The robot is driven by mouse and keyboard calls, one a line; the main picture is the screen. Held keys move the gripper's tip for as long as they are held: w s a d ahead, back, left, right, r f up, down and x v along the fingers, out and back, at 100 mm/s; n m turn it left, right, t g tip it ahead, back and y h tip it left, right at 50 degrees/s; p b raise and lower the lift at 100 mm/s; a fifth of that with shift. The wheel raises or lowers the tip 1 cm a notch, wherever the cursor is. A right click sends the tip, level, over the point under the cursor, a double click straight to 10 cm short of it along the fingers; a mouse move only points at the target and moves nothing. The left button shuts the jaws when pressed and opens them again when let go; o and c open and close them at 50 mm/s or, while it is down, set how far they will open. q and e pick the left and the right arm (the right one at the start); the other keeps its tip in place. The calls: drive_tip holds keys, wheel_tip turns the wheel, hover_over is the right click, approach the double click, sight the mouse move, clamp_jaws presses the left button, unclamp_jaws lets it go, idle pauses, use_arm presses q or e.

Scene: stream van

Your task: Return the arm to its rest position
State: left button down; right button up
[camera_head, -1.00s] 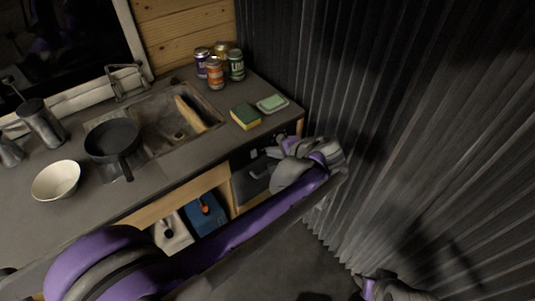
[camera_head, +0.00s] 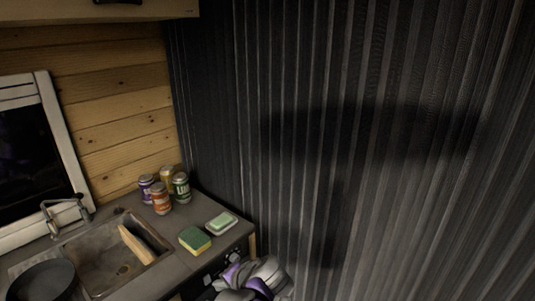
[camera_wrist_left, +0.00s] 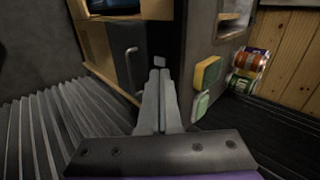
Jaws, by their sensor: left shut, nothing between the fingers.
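My left arm's grey and purple wrist shows at the bottom of the head view, in front of the counter's right end; its fingertips are hidden there. In the left wrist view my left gripper (camera_wrist_left: 160,75) is shut and empty, its two fingers together. It points toward the cabinet front (camera_wrist_left: 128,60) below the counter and touches nothing that I can make out. My right gripper is not in view.
On the counter (camera_head: 208,203) are several cans (camera_head: 161,198), a green and yellow sponge (camera_head: 195,240), a soap dish (camera_head: 221,223), a sink (camera_head: 88,258) with a wooden board (camera_head: 137,244), and a dark pan (camera_head: 42,282). A corrugated dark wall (camera_head: 350,190) closes off the right.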

use_arm(q)
drive_tip(key=s+a+f+n+h+p, duration=0.2)
drive_tip(key=s+n+h, duration=0.1)
drive_tip(key=s, duration=0.7)
drive_tip(key=s+a+f+n+h+p, duration=0.1)
drive_tip(key=s+a+f+n+h, duration=0.1)
drive_tip(key=s, duration=0.9)
drive_tip(key=shift+a+f+n+h+p, duration=0.15)
drive_tip(key=shift+a+n+h+p, duration=0.3)
drive_tip(key=shift+n+h, duration=0.5)
